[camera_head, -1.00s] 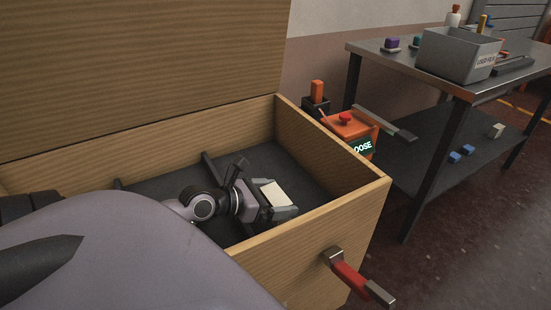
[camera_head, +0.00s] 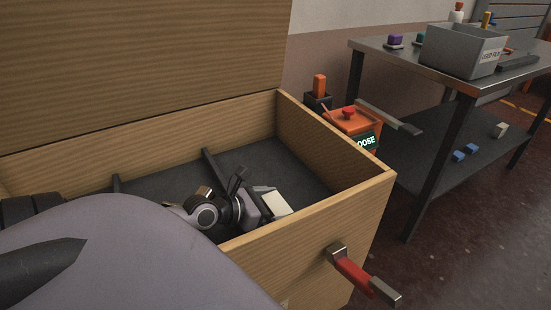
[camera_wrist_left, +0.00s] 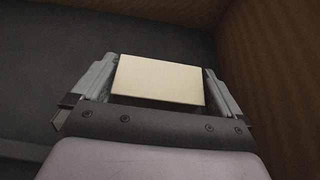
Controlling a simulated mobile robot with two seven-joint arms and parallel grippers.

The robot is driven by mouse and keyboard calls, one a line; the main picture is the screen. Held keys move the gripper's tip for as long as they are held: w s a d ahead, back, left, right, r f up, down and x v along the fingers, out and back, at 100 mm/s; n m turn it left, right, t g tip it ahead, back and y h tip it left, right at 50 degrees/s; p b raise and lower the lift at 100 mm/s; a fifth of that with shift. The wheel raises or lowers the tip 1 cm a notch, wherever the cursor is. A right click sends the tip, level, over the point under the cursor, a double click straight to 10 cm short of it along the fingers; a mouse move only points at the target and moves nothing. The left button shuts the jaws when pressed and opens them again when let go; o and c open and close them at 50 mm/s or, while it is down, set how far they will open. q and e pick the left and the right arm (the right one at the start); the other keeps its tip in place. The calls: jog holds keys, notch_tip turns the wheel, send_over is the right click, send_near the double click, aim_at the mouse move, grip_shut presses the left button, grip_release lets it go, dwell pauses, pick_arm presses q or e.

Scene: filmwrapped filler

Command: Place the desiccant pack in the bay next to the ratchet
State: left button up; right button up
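The desiccant pack, a flat cream-white block (camera_head: 277,204), is inside the wooden crate (camera_head: 335,205), near its front right. In the left wrist view the pack (camera_wrist_left: 158,80) fills the space between my left fingers, which meet its two sides. My left gripper (camera_head: 272,200) is shut on it, low in the crate; the front wall hides its near finger. Dark dividers (camera_head: 219,172) split the dark crate floor into bays. I cannot make out a ratchet; my arm and body cover much of the crate. My right gripper is not in view.
The crate's high back panel (camera_head: 140,65) and right wall (camera_head: 330,140) bound the space. A red handle (camera_head: 352,273) sticks out in front. A metal table (camera_head: 400,55) with a grey bin (camera_head: 462,52) is at right.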

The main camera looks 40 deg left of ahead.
pick_arm(q)
jog(key=shift+r, duration=0.2)
jog(key=p+v, duration=0.1)
jog(key=v, duration=0.4)
jog(key=shift+s+f, duration=0.1)
jog(key=shift+s+a+r, duration=0.2)
jog(key=shift+s+a, duration=0.05)
jog(key=shift+s, duration=0.35)
jog(key=shift+s+a+r, duration=0.1)
jog(key=shift+s+r, duration=0.2)
jog(key=shift+s, duration=0.1)
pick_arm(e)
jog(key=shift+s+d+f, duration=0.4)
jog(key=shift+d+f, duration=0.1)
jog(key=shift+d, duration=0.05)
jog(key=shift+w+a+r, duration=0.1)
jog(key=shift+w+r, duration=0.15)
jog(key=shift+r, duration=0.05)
